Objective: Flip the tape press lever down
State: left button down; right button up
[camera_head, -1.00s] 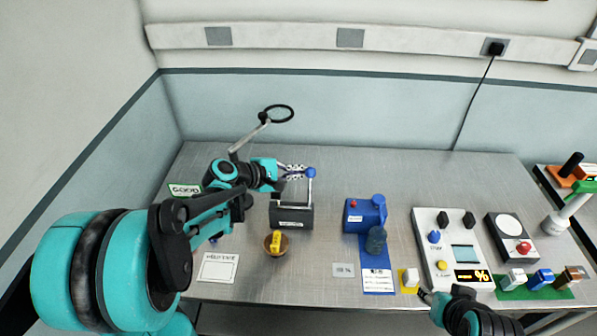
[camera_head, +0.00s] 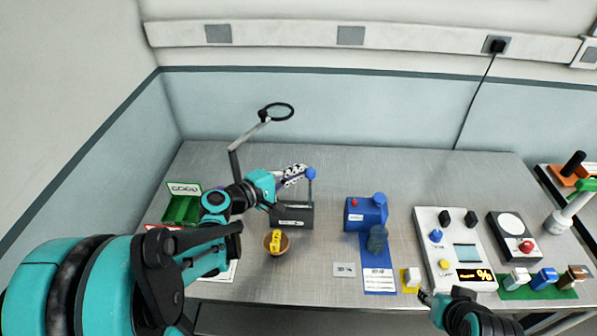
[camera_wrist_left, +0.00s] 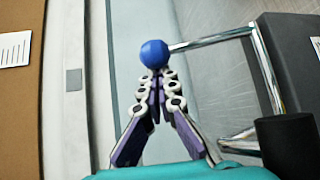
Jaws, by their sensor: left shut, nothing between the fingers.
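The tape press (camera_head: 293,217) is a dark grey block with a label, left of the table's middle. Its metal lever stands up at the right side and ends in a blue knob (camera_head: 311,173). My left gripper (camera_head: 302,172) is shut and empty, with its fingertips just left of the knob. In the left wrist view, the blue knob (camera_wrist_left: 154,54) appears right at the tips of the shut fingers (camera_wrist_left: 157,76); I cannot tell whether they touch. My right gripper (camera_head: 425,296) is at the front edge, and its jaws are too small to read.
A wooden bowl with a yellow item (camera_head: 276,242) stands in front of the press. A blue device (camera_head: 366,213) is to its right. A green bin (camera_head: 182,208) and a magnifier arm (camera_head: 247,135) are left and behind. Bare table lies between press and blue device.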

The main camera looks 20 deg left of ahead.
pick_arm(q)
jog(key=s, duration=0.2)
jog(key=s+d, duration=0.1)
jog(key=shift+s+r, duration=0.1)
jog(key=shift+r, duration=0.25)
jog(key=shift+s+d+m+t+b, duration=0.2)
jog(key=shift+s+m+t+b, duration=0.15)
jog(key=shift+s+m+t, duration=0.35)
jog(key=s+d+f+b, duration=0.1)
jog(key=s+f, duration=0.1)
jog(key=s, duration=0.3)
jog(key=shift+s+d, duration=0.25)
jog(key=shift+d, duration=0.05)
jog(key=shift+s+f, duration=0.1)
jog(key=shift+f, duration=0.05)
